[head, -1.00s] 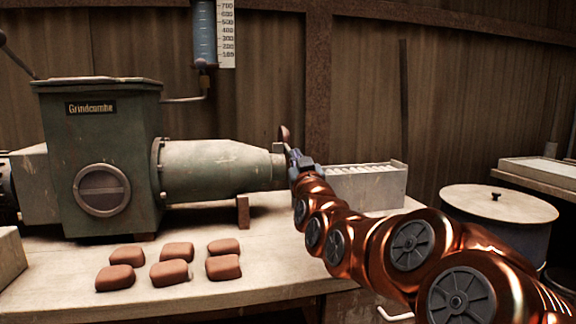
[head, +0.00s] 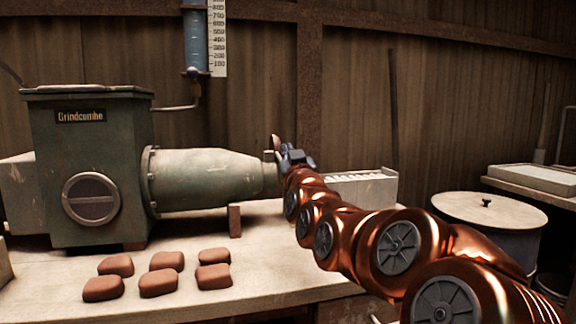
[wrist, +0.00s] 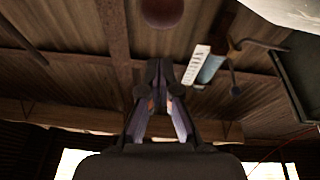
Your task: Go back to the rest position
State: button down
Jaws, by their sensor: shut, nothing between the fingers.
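My gripper (wrist: 158,65) is shut and empty in the wrist view, its two dark fingers meeting in front of the wooden wall. In the head view my gripper (head: 280,142) is at the far end of my copper arm, by the outlet end of the green machine's barrel (head: 210,178). A dark reddish round knob (wrist: 162,10) shows just beyond the fingertips in the wrist view. I cannot tell whether the fingers touch it. The green machine (head: 90,165) labelled Grindcombe stands on the bench at left.
Several reddish clay blocks (head: 160,282) lie on the bench (head: 225,290) in front of the machine. A slotted pale box (head: 365,190) stands behind my arm. A lidded drum (head: 490,212) and a side table (head: 540,180) are at right. A blue gauge tube (head: 195,40) hangs above.

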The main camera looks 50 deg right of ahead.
notch_tip(320, 180, up, 6)
jog(key=shift+r, duration=0.25)
